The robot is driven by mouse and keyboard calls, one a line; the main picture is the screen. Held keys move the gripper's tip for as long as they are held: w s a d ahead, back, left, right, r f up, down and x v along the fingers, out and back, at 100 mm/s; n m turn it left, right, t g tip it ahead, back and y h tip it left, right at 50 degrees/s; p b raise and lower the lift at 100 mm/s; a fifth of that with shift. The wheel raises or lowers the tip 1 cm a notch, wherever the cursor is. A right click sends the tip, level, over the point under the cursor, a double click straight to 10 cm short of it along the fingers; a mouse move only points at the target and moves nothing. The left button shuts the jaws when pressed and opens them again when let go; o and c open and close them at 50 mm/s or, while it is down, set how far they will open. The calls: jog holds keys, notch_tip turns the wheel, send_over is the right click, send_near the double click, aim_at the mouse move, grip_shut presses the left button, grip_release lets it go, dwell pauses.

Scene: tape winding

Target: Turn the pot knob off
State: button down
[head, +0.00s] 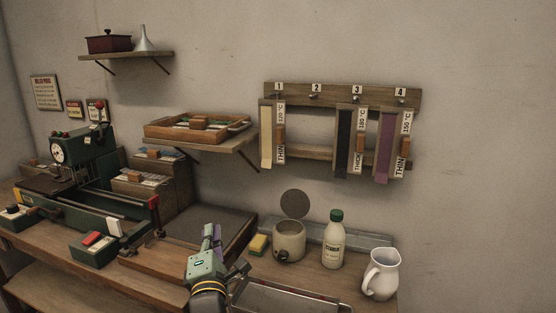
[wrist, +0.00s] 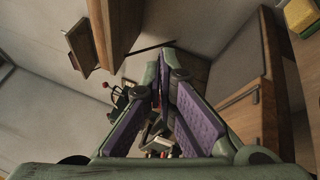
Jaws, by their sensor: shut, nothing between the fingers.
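The pot (head: 291,238) is a small cream pot on the bench in the head view. Its dark knob (head: 281,255) is on its front, low and to the left. A round grey lid (head: 295,204) stands upright behind it. My gripper (head: 213,232) is left of the pot and apart from it, pointing up and away from the camera. In the wrist view its purple-padded fingers (wrist: 164,62) come together at the tips with nothing between them. I cannot clearly make out the pot or its knob in the wrist view.
A yellow sponge (head: 258,244) lies between my gripper and the pot. A white bottle (head: 332,240) with a green cap and a white jug (head: 380,274) stand right of the pot. A metal tray (head: 290,298) is in front. A green press (head: 85,160) stands at left.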

jog(key=w+d+f+n+g+h, duration=0.2)
jog(key=d+f+h, duration=0.2)
jog(key=d+f, duration=0.45)
jog(key=n+g+h, duration=0.1)
jog(key=g+h, duration=0.1)
jog(key=h, duration=0.1)
send_near(287, 248)
jog(key=w, duration=0.1)
jog(key=w+d+f, duration=0.1)
jog(key=w+d, duration=0.1)
jog(key=w, duration=0.1)
jog(key=shift+w+f, duration=0.1)
jog(key=shift+f, duration=0.25)
jog(key=shift+w+d+f+p, duration=0.1)
jog(key=shift+w+d+p, duration=0.05)
jog(key=shift+w+p, duration=0.4)
jog(key=shift+w+f+n, duration=0.1)
jog(key=shift+n, duration=0.2)
jog(key=shift+w+a+r+p, duration=0.1)
jog(key=shift+a+r+p, duration=0.5)
jog(key=shift+p, duration=0.6)
jog(key=shift+a, duration=0.2)
jog(key=shift+d, duration=0.1)
jog(key=shift+f+v, duration=0.2)
jog(key=shift+v, duration=1.3)
jog(key=shift+f+v, duration=0.2)
jog(key=shift+v, duration=1.25)
